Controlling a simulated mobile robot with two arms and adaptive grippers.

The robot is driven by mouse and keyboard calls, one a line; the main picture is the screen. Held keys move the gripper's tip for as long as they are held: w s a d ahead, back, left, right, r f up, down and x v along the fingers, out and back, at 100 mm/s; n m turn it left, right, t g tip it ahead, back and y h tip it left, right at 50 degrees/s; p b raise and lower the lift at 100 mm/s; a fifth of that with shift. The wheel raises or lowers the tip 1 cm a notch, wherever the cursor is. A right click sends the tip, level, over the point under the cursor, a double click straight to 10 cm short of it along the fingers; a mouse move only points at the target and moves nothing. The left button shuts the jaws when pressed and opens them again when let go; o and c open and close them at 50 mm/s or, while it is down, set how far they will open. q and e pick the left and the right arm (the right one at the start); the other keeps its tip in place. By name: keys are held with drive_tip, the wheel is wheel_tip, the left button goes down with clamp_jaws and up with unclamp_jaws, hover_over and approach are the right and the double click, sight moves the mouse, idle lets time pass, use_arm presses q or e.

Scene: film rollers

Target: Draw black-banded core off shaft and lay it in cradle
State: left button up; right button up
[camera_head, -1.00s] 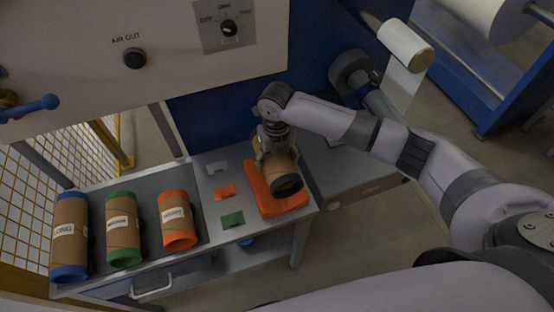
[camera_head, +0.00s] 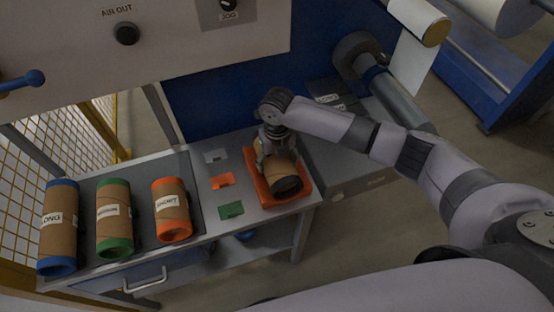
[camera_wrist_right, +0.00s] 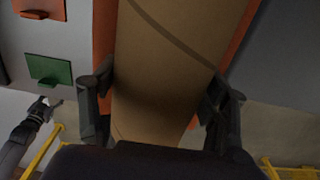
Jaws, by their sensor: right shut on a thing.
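The black-banded core (camera_head: 283,172) is a brown cardboard tube with a dark ring at its near end. It lies along the orange cradle (camera_head: 304,188) at the bench's right end; whether it fully rests there is hard to tell. My right gripper (camera_head: 274,152) is shut on it from above. In the right wrist view, the core (camera_wrist_right: 165,70) fills the middle between the two dark fingers (camera_wrist_right: 160,108), with the orange cradle (camera_wrist_right: 104,40) behind it. A dark jaw-like part, seemingly my left gripper (camera_wrist_right: 48,103), shows at the left there; its opening is unclear.
Blue-ended (camera_head: 60,225), green-ended (camera_head: 114,220) and orange-ended (camera_head: 172,208) cores lie on the bench's left. Grey, orange and green tabs (camera_head: 232,210) lie left of the cradle. A shaft (camera_head: 395,92) juts from the blue machine behind my right arm.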

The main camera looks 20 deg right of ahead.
drive_tip(key=shift+f, duration=0.3)
idle(0.5)
drive_tip(key=o, duration=1.4)
